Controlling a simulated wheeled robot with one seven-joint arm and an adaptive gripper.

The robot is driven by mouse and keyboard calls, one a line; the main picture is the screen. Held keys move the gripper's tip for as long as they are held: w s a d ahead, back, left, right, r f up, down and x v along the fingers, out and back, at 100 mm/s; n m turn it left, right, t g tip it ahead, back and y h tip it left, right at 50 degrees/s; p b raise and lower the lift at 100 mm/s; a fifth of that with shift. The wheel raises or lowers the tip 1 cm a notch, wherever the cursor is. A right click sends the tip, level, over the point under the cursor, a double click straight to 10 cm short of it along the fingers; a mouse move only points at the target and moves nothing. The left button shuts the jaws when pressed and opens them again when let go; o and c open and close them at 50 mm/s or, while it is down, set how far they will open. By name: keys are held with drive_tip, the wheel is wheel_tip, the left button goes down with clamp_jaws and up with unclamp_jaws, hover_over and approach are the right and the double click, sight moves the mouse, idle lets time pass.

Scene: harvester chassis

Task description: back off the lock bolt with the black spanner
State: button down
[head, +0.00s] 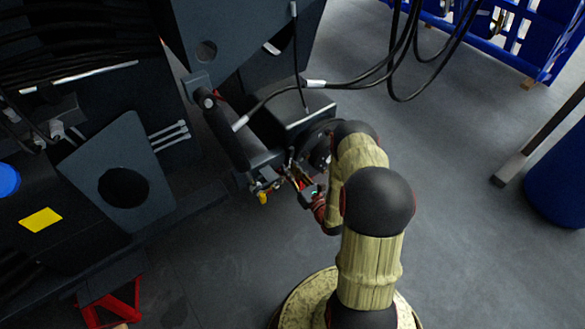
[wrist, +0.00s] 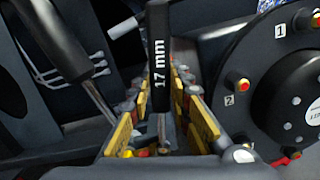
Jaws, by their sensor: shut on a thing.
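The black spanner (wrist: 160,45), marked "17 mm" in white, stands upright in the middle of the wrist view. Its steel shank (wrist: 162,128) shows below the dark part. My gripper (wrist: 165,105) is shut on it, with long yellow-padded fingers on both sides. In the head view my gripper (head: 306,186) is small and partly hidden by my arm, beside the dark machine part. The spanner's working end is not clear. I cannot make out the lock bolt for certain, or whether the spanner touches it.
A round black hub (wrist: 295,90) with numbered red-and-yellow bolts is close on the right of the wrist view. A cylinder (head: 222,132) and black cables (head: 345,84) crowd the space above my gripper. Grey floor (head: 460,230) is clear to the right, before a blue drum (head: 560,185).

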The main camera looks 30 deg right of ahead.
drive_tip(key=shift+a+r+n, duration=0.25)
drive_tip(key=shift+a+n, duration=0.45)
drive_tip(key=shift+a, duration=0.05)
drive_tip(key=shift+a+n+y, duration=0.3)
drive_tip(key=shift+a+n, duration=0.9)
drive_tip(key=shift+a, duration=0.25)
drive_tip(key=shift+a, duration=0.1)
drive_tip(key=shift+a+f+n, duration=0.2)
drive_tip(key=shift+a+n, duration=1)
drive_tip(key=shift+a, duration=0.15)
drive_tip(key=shift+a, duration=0.1)
drive_tip(key=shift+a+f+n+y+b, duration=0.2)
drive_tip(key=shift+a+f+n+b, duration=0.05)
drive_tip(key=shift+a+n, duration=0.4)
drive_tip(key=shift+a+f+n+y+b, duration=0.2)
drive_tip(key=shift+a+f+n, duration=0.05)
drive_tip(key=shift+a+n, duration=0.4)
